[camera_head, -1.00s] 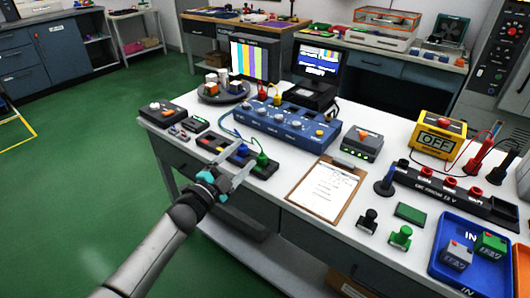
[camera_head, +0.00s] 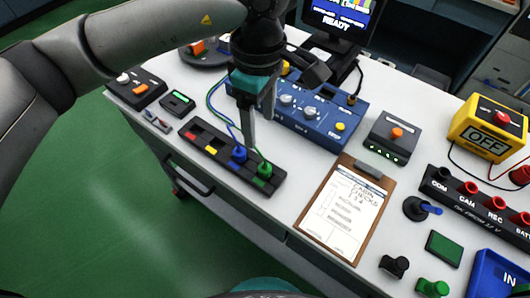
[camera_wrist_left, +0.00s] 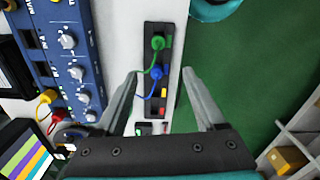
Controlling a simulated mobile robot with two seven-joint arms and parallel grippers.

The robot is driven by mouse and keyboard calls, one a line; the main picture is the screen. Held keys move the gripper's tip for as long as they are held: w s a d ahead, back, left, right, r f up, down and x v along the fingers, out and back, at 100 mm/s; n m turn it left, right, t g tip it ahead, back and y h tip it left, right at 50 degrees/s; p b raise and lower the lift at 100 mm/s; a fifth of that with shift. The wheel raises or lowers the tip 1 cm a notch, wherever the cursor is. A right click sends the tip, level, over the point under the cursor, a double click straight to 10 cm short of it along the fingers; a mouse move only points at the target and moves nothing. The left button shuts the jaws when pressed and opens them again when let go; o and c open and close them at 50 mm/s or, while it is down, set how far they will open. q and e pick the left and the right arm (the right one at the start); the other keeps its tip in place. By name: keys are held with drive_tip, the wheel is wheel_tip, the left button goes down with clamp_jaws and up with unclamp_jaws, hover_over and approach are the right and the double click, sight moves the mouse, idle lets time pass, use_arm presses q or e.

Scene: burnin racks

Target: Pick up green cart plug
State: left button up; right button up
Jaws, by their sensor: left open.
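The green cart plug (camera_head: 264,170) stands upright in the green-marked end of a black socket strip (camera_head: 222,160) on the white bench, with a cable running from it. In the left wrist view the green plug (camera_wrist_left: 158,42) is ahead of the fingertips. A blue plug (camera_head: 239,156) stands beside it; in the left wrist view the blue plug (camera_wrist_left: 156,72) appears between the fingers. My left gripper (camera_head: 250,130) points down above the strip, open and empty, its fingers overlapping each other in the head view. My right gripper is not in view.
A blue console (camera_head: 310,113) stands behind the strip. A clipboard (camera_head: 345,212) lies to the right, near a grey box with an orange button (camera_head: 389,140). A small black device (camera_head: 177,103) and a black box (camera_head: 136,90) sit to the left. The bench's front edge is close to the strip.

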use_arm(q)
hover_over(265, 165)
drive_tip(key=f, duration=0.6)
drive_tip(key=a+f, duration=0.1)
drive_tip(key=f, duration=0.2)
drive_tip(key=shift+b, duration=0.4)
drive_tip(key=shift+d+f, duration=0.15)
drive_tip(key=shift+f, duration=0.8)
drive_tip(key=shift+d+f, duration=0.2)
drive_tip(key=shift+f, duration=0.7)
drive_tip(key=shift+d+f, duration=0.15)
drive_tip(key=shift+f, duration=0.8)
clamp_jaws()
